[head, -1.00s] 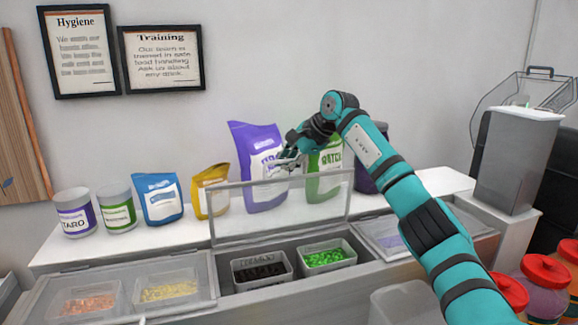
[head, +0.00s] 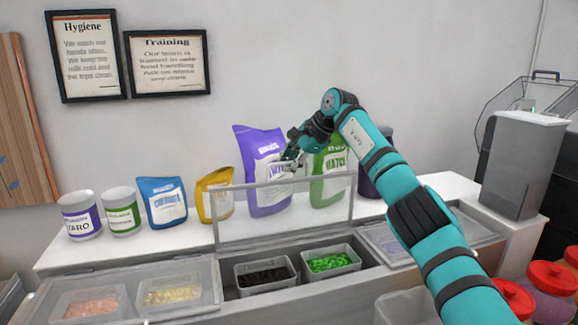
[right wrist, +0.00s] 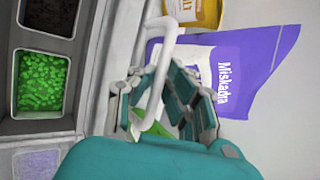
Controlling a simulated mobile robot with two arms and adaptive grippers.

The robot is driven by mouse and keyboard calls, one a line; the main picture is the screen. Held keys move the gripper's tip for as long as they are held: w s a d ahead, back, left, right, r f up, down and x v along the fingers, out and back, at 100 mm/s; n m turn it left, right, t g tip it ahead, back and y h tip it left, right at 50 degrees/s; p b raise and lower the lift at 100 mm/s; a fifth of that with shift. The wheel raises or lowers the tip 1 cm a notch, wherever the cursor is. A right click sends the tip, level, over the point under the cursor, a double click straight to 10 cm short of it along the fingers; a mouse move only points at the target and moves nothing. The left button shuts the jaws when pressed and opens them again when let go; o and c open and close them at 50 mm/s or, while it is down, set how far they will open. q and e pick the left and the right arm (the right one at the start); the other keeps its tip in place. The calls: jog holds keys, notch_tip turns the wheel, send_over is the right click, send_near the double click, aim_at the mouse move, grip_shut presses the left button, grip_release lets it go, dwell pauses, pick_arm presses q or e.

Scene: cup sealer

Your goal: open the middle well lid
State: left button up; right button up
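The middle well lid (head: 230,229) is a clear panel with a grey frame. It stands raised, nearly upright, at the back of the middle well, which is uncovered. My right gripper (head: 291,160) is at the lid's upper edge, in front of the purple bag. In the right wrist view its fingers (right wrist: 168,105) are spread apart, with the lid's pale bar (right wrist: 161,75) running between them. Whether a finger touches the bar is unclear. My left gripper is in neither view.
The middle well holds a dark-filled tub (head: 264,275) and a green-filled tub (head: 331,263). Closed lids cover the left well (head: 135,282) and right well (head: 385,240). Bags, including a purple one (head: 258,150), and cans line the shelf behind. Red-lidded jars (head: 553,278) stand lower right.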

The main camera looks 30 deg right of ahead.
jog(key=o, duration=0.4)
jog(key=shift+s+a+r, duration=0.1)
jog(key=shift+s+r, duration=0.05)
jog(key=shift+s, duration=0.15)
jog(key=shift+o, duration=0.2)
jog(key=shift+w+f, duration=0.1)
jog(key=shift+f, duration=0.1)
jog(key=v, duration=1.2)
